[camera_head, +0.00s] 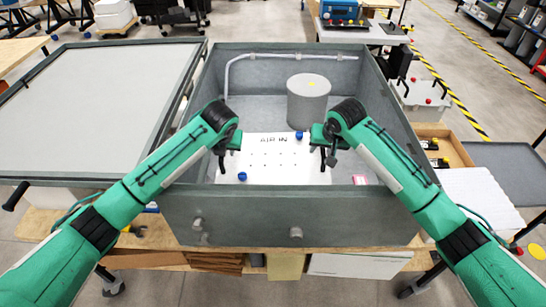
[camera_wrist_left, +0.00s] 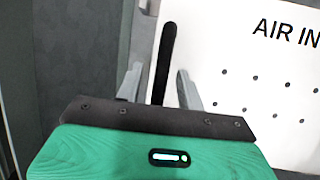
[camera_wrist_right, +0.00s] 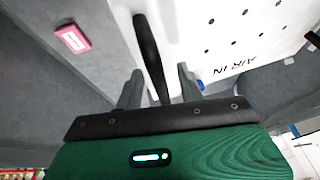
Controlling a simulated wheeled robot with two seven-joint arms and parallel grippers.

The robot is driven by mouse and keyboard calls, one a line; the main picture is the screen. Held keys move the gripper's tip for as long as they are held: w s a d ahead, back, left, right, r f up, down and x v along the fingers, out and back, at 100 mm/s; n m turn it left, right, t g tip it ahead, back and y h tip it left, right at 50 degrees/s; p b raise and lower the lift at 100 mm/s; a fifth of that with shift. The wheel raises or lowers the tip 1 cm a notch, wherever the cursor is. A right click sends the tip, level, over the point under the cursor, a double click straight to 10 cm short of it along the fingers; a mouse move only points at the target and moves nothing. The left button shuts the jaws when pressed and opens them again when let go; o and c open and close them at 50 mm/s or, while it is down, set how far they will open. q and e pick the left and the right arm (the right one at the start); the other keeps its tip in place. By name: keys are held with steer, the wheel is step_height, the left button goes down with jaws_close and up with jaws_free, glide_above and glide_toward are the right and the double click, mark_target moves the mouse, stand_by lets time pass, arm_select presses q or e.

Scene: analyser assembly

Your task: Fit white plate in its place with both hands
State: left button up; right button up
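The white plate (camera_head: 285,172), printed "AIR IN" and dotted with small holes, lies inside the open grey box (camera_head: 290,217). Blue knobs show at its upper right (camera_head: 299,135) and lower left (camera_head: 242,176). My left gripper (camera_head: 222,158) is at the plate's left edge. In the left wrist view its fingers stand apart on either side of a black handle (camera_wrist_left: 165,60). My right gripper (camera_head: 329,154) is at the right edge. In the right wrist view its fingers stand apart around another black handle (camera_wrist_right: 149,50). Gaps show beside both handles; the fingertips' contact is unclear.
A grey cylinder (camera_head: 308,102) stands in the box behind the plate, and a pale pipe (camera_head: 290,56) runs along the back. The open lid (camera_head: 90,100) lies at left.

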arm_select(q)
jaws_close()
arm_select(e)
jaws_close()
arm_select(q)
steer(key=shift+w+r, duration=0.1)
arm_select(e)
steer(key=shift+w+r, duration=0.1)
steer(key=shift+r, duration=0.05)
stand_by(0.9)
